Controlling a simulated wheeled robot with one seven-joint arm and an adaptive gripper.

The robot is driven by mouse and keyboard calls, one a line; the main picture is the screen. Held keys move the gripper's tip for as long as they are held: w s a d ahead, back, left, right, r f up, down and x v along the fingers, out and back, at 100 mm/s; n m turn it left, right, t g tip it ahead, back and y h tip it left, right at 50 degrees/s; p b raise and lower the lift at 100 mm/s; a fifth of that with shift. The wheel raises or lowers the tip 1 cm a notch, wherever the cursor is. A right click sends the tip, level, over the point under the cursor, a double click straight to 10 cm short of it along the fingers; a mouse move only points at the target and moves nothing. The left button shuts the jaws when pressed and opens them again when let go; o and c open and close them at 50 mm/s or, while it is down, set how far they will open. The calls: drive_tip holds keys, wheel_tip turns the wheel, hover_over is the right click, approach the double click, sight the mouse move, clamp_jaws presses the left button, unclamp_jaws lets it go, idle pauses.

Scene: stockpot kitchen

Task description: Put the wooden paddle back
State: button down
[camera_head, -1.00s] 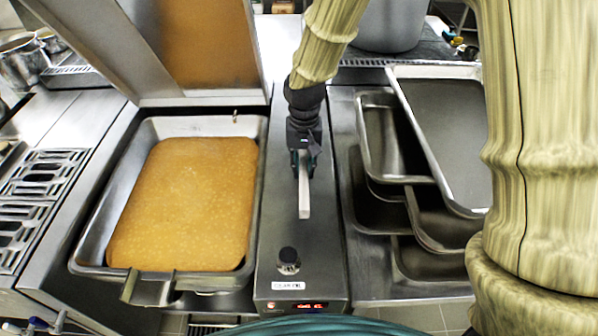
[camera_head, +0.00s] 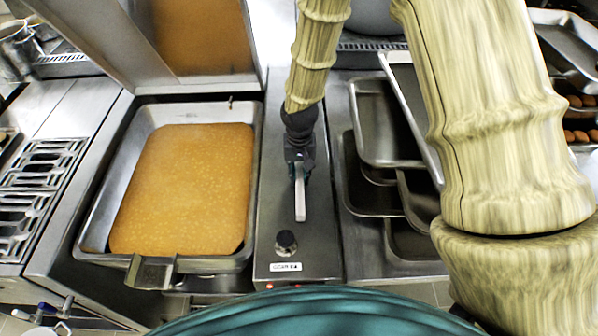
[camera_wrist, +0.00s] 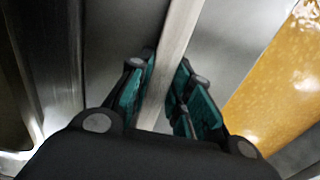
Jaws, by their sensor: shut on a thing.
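The wooden paddle (camera_head: 300,203) shows as a pale, narrow straight bar. My gripper (camera_head: 299,174) is shut on it above the steel strip between the pan and the trays. The paddle's free end points toward the black knob. In the wrist view the paddle (camera_wrist: 179,45) runs between the two teal fingers of my gripper (camera_wrist: 165,85). The part of the paddle behind the gripper's body is hidden. I cannot tell whether the paddle touches the steel surface.
A deep pan (camera_head: 97,200) of golden-brown food, its lid raised, is left of the strip. A black knob (camera_head: 286,243) is at the strip's front. Stacked steel trays (camera_head: 372,205) lie right. A burner grate (camera_head: 45,180) is far left. Brown eggs (camera_head: 577,136) are far right.

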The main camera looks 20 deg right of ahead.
drive_tip(key=shift+f, duration=0.25)
drive_tip(key=shift+s, duration=0.1)
drive_tip(key=c, duration=1.3)
unclamp_jaws()
drive_tip(key=shift+f, duration=0.1)
wheel_tip(320, 180, up, 12)
drive_tip(key=b, duration=0.3)
drive_tip(key=shift+b, duration=0.3)
